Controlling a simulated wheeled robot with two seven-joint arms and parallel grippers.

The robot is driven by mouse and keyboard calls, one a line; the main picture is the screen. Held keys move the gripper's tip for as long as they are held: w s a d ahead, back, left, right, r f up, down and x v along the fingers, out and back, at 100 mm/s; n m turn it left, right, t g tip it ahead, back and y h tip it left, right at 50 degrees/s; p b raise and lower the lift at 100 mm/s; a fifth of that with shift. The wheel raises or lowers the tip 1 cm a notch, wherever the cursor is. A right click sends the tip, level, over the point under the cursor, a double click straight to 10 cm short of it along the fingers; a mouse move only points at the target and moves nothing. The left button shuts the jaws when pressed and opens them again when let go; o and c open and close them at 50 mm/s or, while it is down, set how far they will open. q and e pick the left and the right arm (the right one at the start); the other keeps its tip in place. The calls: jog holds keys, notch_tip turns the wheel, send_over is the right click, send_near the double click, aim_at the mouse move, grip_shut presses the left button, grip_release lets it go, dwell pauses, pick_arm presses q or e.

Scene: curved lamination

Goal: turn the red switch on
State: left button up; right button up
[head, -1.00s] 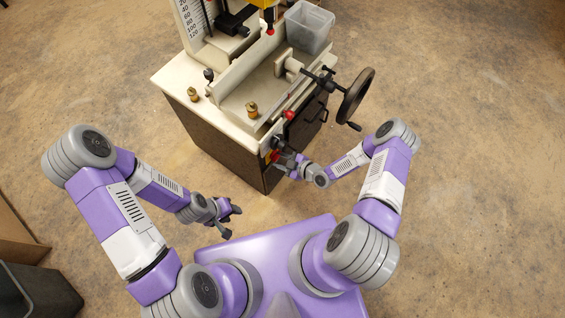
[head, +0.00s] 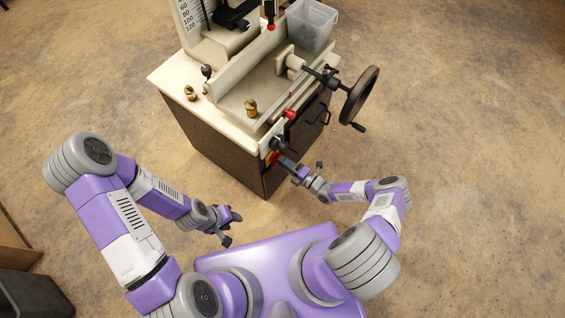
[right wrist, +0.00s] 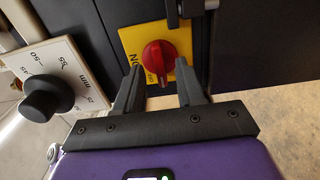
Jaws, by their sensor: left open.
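The red switch (right wrist: 159,57) is a round red knob on a yellow plate (right wrist: 183,43) on the dark front of the machine cabinet. In the right wrist view it lies just beyond and between the fingertips of my right gripper (right wrist: 164,78), which is open and empty. My left gripper (head: 232,228) is open and empty, low to the left, away from the machine.
A black knob (right wrist: 47,97) on a white scale plate sits left of the switch. The machine's handwheel (head: 359,96) sticks out to the right. A clear bin (head: 311,25) stands on the machine top.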

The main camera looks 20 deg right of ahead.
jog(key=shift+w+a, duration=0.35)
jog(key=shift+w, duration=0.1)
grip_shut()
